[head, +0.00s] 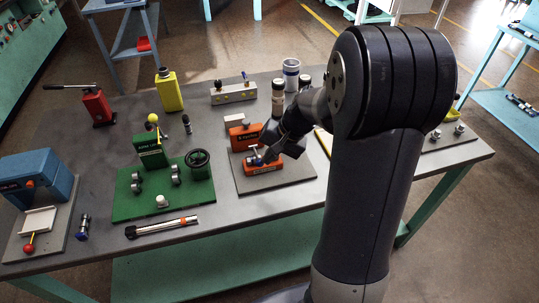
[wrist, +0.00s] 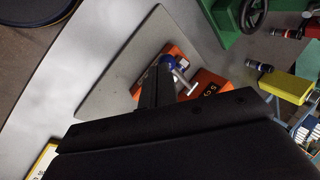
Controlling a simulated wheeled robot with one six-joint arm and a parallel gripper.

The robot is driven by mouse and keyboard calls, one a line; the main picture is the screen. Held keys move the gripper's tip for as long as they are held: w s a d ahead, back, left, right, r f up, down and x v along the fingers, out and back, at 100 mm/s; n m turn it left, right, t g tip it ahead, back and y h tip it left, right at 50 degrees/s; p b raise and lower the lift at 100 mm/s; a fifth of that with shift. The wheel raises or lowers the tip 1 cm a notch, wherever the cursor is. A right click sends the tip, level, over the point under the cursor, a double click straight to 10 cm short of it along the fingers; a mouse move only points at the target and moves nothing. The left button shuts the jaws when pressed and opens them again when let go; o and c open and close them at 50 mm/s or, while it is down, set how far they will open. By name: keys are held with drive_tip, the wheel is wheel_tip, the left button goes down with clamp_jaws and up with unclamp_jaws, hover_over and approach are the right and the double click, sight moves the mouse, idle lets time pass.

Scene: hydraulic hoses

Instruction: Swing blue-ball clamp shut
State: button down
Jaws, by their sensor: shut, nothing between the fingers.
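The blue-ball clamp shows as an orange-red base (head: 262,167) on a grey plate (head: 290,176), with a blue part and a pale metal rod near its top. In the wrist view the blue part (wrist: 168,62) and the metal rod (wrist: 183,82) sit just beyond my fingertips. My gripper (head: 268,158) is at the clamp from the right, its fingers shut with nothing between them. In the wrist view my gripper (wrist: 157,72) partly covers the orange base (wrist: 180,51). Whether the fingers touch the clamp I cannot tell.
A second orange block (head: 243,135) stands behind the clamp. To the left is a green fixture (head: 165,190) with a black handwheel (head: 197,159). A silver valve block (head: 233,94) and a yellow can (head: 168,90) stand farther back. A torque wrench (head: 162,228) lies near the front edge.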

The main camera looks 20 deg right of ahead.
drive_tip(key=f+b, duration=0.1)
drive_tip(key=b, duration=0.2)
drive_tip(key=s+f+t+b, duration=0.1)
drive_tip(key=b, duration=0.2)
drive_tip(key=shift+f, duration=0.1)
idle(0.5)
